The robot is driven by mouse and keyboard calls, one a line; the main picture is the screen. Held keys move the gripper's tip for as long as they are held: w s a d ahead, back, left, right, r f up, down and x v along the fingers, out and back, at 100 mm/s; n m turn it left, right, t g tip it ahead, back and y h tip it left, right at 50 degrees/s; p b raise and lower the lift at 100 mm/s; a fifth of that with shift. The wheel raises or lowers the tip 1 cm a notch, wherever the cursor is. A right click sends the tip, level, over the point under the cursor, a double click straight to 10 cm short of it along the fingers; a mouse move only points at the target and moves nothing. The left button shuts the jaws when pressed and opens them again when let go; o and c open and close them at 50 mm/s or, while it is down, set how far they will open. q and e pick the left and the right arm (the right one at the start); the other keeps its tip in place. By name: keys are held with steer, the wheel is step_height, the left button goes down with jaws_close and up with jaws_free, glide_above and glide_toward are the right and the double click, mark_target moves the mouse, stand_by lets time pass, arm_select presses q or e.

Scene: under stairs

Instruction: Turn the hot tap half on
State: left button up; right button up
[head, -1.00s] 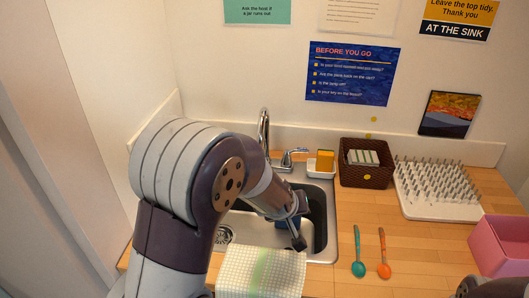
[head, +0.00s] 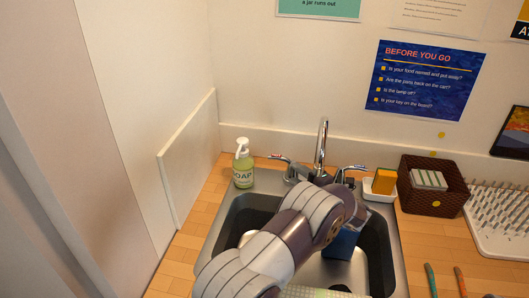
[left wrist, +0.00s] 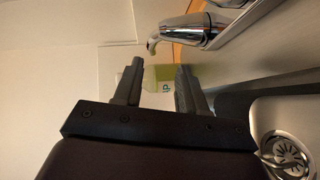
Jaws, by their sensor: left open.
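The chrome tap (head: 321,150) stands behind the sink. Its left lever (head: 279,158) and right lever (head: 352,168) flank the spout. Coloured marks on the levers are too small to read surely. The tap's base is partly hidden by my wrist. My right gripper is not in view.
A soap bottle (head: 243,166) stands left of the tap. A yellow sponge in a white dish (head: 378,190) and a brown basket (head: 433,201) stand right of it. A blue object (head: 341,243) is in the sink (head: 222,238), partly behind my arm. The wall is close on the left.

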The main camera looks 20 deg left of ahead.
mark_target(280, 160)
arm_select(q)
steer(key=shift+w+a+r+p, duration=0.2)
steer(key=shift+w+r+p, duration=0.1)
steer(key=shift+r+p, duration=0.3)
steer(key=x, duration=0.5)
steer(key=p+x, duration=0.1)
steer(key=x, duration=0.2)
steer(key=shift+w+a+f, duration=0.2)
steer(key=shift+a+f, duration=0.05)
steer(key=shift+f, duration=0.15)
steer(key=shift+a+r, duration=0.1)
steer(key=shift+r, duration=0.15)
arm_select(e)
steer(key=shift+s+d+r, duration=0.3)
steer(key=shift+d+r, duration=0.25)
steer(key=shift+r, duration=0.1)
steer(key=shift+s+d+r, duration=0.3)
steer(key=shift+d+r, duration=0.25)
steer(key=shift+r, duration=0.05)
arm_select(q)
steer(key=shift+w, duration=0.1)
steer(key=shift+c, duration=1.3)
steer(key=shift+a, duration=0.1)
jaws_close()
steer(key=shift+f, duration=0.25)
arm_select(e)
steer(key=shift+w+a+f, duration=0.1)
